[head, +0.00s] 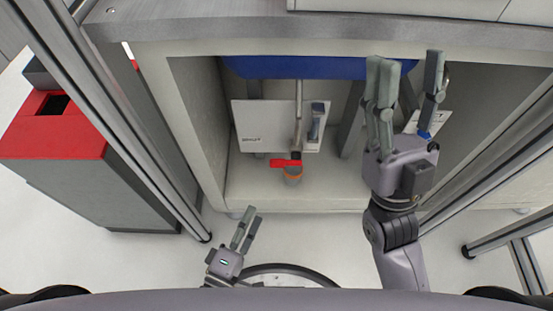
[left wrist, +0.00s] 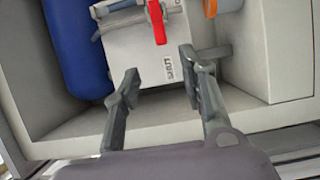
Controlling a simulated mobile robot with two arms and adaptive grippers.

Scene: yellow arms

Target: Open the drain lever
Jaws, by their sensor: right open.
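The red drain lever (head: 286,163) sits low inside the open cabinet, at the bottom of a grey vertical pipe (head: 298,105). In the head view it lies roughly sideways, just above an orange and grey fitting (head: 292,175). The lever also shows at the top of the left wrist view (left wrist: 157,22). My left gripper (head: 254,214) is low in front of the cabinet, apart from the lever. In the left wrist view its fingers (left wrist: 158,65) are spread and empty. My right gripper (head: 408,60) is open and empty at the cabinet's upper right, away from the lever.
A white panel (head: 262,122) with lettering stands behind the pipe. A blue tank (head: 275,68) hangs under the countertop (head: 200,22). The cabinet walls and raised floor edge (head: 330,203) bound the space. A red-topped grey bin (head: 60,140) stands at left.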

